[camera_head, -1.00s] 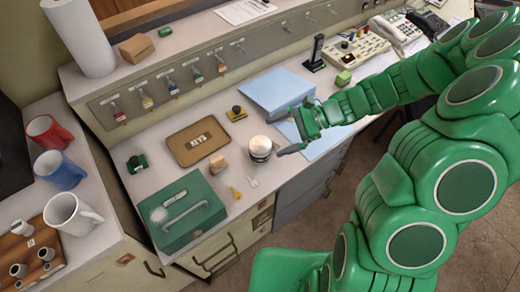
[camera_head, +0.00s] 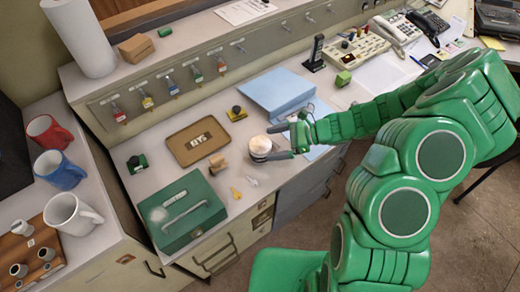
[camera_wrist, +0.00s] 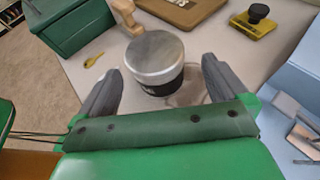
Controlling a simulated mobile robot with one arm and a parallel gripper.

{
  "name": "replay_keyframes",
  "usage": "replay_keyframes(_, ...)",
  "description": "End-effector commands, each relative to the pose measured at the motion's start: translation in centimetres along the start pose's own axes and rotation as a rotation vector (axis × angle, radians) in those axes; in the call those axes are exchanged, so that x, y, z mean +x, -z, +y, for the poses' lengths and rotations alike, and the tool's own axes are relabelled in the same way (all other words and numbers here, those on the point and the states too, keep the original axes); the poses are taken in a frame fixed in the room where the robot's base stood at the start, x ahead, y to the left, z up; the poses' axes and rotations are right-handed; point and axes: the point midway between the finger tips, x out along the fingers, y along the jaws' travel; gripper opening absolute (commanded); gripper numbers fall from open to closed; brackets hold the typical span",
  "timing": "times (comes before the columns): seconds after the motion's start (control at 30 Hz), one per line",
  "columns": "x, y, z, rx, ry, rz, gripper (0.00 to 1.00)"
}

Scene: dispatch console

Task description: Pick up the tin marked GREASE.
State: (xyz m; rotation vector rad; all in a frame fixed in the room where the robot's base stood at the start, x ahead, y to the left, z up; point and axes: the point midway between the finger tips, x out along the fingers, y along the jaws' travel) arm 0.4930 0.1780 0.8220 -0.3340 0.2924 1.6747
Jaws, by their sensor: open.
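A small round tin (camera_head: 260,147) with a silvery lid and a dark side stands on the console top. It also shows in the wrist view (camera_wrist: 154,62), upright, its label not readable from here. My gripper (camera_head: 281,143) is at the tin from its right side in the head view. In the wrist view my gripper (camera_wrist: 160,88) is open, with one dark finger to the left and one to the right of the tin. Gaps show between the fingers and the tin.
A green metal box (camera_head: 188,212) stands at the front left, with a yellow key (camera_head: 236,193) and a wooden stamp (camera_head: 217,163) near the tin. A brown tray (camera_head: 181,150), a yellow-based stamp (camera_head: 237,114) and a blue folder (camera_head: 277,90) lie behind.

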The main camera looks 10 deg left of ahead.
Motion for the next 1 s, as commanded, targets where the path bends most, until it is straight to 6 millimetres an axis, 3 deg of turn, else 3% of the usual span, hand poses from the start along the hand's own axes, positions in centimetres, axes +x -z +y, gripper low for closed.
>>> replay_keyframes(0.4, 4.4, -0.3, 0.6, 0.001, -0.002, -0.001, 1.0)
replay_keyframes(0.8, 5.1, -0.2, 0.5, 0.001, 0.0, 0.0, 1.0)
replay_keyframes(1.0, 5.1, -0.2, 0.5, 0.001, -0.001, 0.0, 0.69)
